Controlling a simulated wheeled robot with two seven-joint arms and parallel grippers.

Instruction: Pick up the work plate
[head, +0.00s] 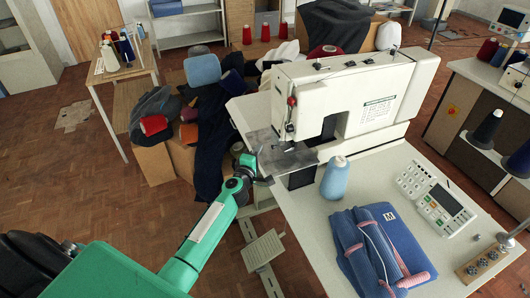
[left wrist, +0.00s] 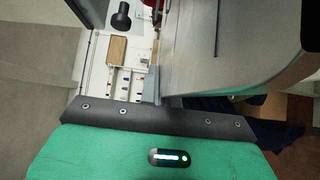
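The work plate appears to be the flat grey metal plate (head: 291,157) under the sewing machine's needle area in the head view. In the left wrist view a broad grey metal surface (left wrist: 235,60) with a rounded edge fills the upper right; it looks like the same plate. My left gripper (head: 257,164) is at the plate's left edge, close to it or touching. In the left wrist view, its slim grey finger part (left wrist: 152,86) is beside the plate's edge. I cannot tell whether the fingers close on the plate. My right gripper is out of view.
The white sewing machine (head: 352,98) stands just right of the plate. A blue thread cone (head: 335,179), folded blue garments (head: 378,250) and a control panel (head: 437,200) occupy the white table (head: 312,222). Dark cloth (head: 208,145) hangs left of the machine. Open floor lies further left.

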